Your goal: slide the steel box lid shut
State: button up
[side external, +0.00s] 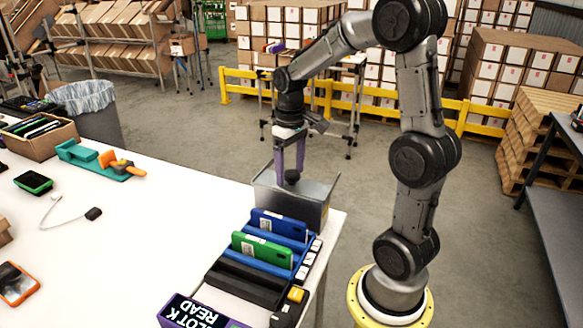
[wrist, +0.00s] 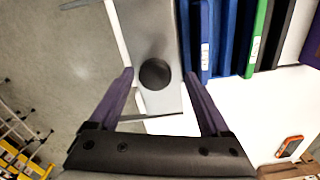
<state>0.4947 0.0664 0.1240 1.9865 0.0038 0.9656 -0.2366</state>
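The grey steel box (side external: 318,212) stands at the far right corner of the white table. Its lid (wrist: 157,25) is a smooth grey plate in the wrist view, with a round black knob (wrist: 155,74). The knob also shows in the side view (side external: 292,176). How far the lid covers the box is hard to tell. My gripper (side external: 289,172) points down at the box with its purple fingers spread. In the wrist view my gripper (wrist: 159,75) has a fingertip on each side of the knob, with visible gaps between. Finger height against the knob is unclear.
A rack (side external: 240,285) with blue, green and black devices stands close in front of the box. A device with a lit display (side external: 195,312) is at the front edge. A teal and orange tool (side external: 100,160) lies far left.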

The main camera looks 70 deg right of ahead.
aim_at(291, 174)
jog(key=shift+d, duration=0.1)
notch_tip(291, 174, up, 14)
dwell(0.6)
jog(key=shift+f, duration=0.15)
jog(key=s+a+r+n+t, duration=0.25)
jog(key=s+a, duration=0.35)
jog(key=a, duration=0.5)
jog(key=s+a+f+t, duration=0.3)
jog(key=s+f, duration=0.3)
jog(key=f, duration=0.3)
jog(key=shift+s+a, duration=0.35)
jog(key=shift+a, duration=0.55)
jog(key=shift+r+n, duration=0.1)
jog(key=shift+n, duration=0.15)
jog(key=shift+c, duration=0.2)
